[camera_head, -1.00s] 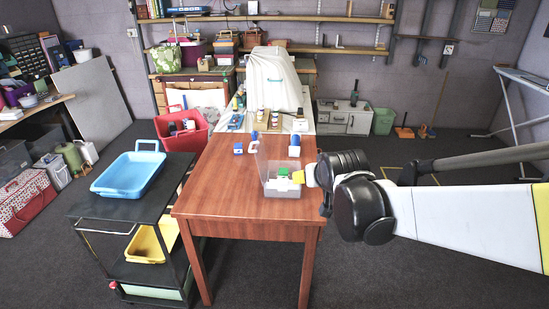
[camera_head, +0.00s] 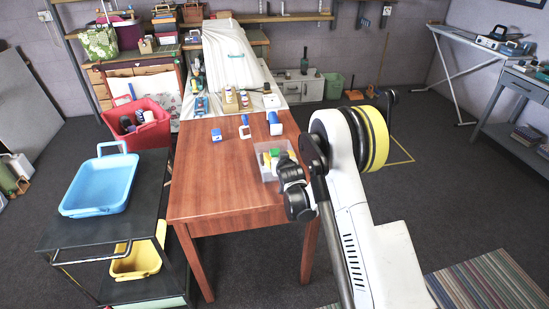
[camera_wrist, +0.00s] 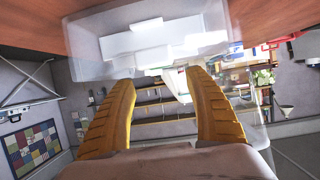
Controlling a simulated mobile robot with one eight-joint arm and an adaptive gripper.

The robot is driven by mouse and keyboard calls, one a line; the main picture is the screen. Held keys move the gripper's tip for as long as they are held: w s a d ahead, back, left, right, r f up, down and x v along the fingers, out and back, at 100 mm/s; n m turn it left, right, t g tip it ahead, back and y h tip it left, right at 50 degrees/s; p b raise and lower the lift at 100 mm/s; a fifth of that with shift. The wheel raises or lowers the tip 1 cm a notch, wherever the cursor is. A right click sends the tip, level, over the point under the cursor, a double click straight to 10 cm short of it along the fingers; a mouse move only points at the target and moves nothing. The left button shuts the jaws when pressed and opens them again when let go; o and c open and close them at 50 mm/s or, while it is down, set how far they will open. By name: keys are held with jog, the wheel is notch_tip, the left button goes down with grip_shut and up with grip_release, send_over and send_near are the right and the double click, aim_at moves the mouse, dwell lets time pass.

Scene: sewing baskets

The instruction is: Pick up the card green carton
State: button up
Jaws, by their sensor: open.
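A small green block-like thing (camera_head: 275,152), which looks like the green carton, sits in a clear plastic box (camera_head: 263,174) on the wooden table. White pieces lie beside it. My gripper (camera_wrist: 164,92) is open, with its two ridged yellow fingers spread in the wrist view. The wrist view shows the clear box (camera_wrist: 85,55) just ahead of the fingertips, with white blocks (camera_wrist: 150,42) inside. I see nothing between the fingers that they grip. In the head view my dark wrist covers the box's front right side and hides part of its contents.
The wooden table (camera_head: 215,180) is clear at its left and front. Several small blue-and-white things, including a blue block (camera_head: 216,135), stand behind the box. A black cart (camera_head: 100,222) with a blue tray (camera_head: 100,190) stands left. A red basket (camera_head: 150,135) is behind it.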

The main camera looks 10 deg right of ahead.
aim_at(275, 152)
jog(key=shift+x, duration=1.1)
jog(key=b+x, duration=0.1)
jog(key=x, duration=0.1)
jog(key=b+x, duration=0.2)
jog(key=shift+w+f, duration=0.1)
jog(key=shift+f, duration=0.4)
jog(key=shift+w, duration=0.45)
jog(key=c, duration=1.3)
